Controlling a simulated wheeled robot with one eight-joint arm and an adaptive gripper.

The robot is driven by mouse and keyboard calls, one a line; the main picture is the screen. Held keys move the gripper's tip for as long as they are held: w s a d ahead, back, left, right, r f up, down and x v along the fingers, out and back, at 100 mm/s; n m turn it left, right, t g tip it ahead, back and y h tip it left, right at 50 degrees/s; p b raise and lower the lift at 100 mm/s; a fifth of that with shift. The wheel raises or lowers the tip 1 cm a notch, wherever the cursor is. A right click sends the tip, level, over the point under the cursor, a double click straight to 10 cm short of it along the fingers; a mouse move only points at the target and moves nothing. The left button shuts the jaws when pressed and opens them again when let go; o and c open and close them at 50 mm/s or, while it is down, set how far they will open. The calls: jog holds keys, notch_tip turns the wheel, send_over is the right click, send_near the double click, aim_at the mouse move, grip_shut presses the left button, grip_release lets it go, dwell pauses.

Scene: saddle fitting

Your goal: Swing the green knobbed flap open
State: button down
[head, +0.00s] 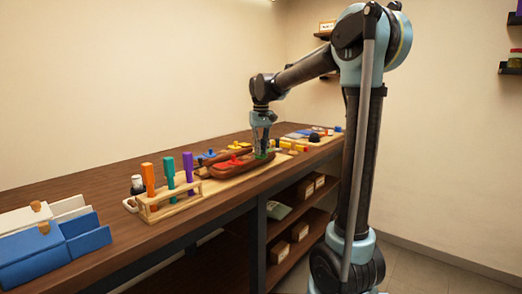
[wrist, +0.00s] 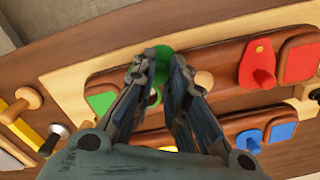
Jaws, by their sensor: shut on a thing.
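The green knobbed flap (wrist: 164,55) shows between and just beyond my fingertips in the wrist view. My gripper (wrist: 164,66) is shut on it, and the fingers hide much of its shape. A separate green pad (wrist: 100,103) lies to the left on the same brown leather saddle piece (wrist: 221,72). In the head view my gripper (head: 262,151) reaches down to the far end of the near saddle piece (head: 232,168). Only a little green (head: 270,155) shows beside the fingers there.
A red knobbed flap (wrist: 260,62) and red pad (wrist: 298,60) lie to the right. A second saddle piece with a blue pad (wrist: 283,132) lies close by.

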jog(key=c, duration=1.6)
grip_release()
jog(key=shift+o, duration=0.2)
jog(key=shift+r, duration=0.1)
notch_tip(320, 180, up, 12)
jog(key=s+d+f+m+t, duration=0.1)
jog(key=s+d+f+m, duration=0.1)
jog(key=s+d+f, duration=1.25)
jog(key=s+d+f+m, duration=0.1)
jog(key=s+d+f, duration=0.2)
jog(key=s+f, duration=0.5)
jog(key=s+d+f+m+t, duration=0.1)
jog(key=s+d+f, duration=0.3)
jog(key=s+f, duration=0.5)
jog(key=shift+s+f, duration=0.25)
jog(key=shift+f, duration=0.3)
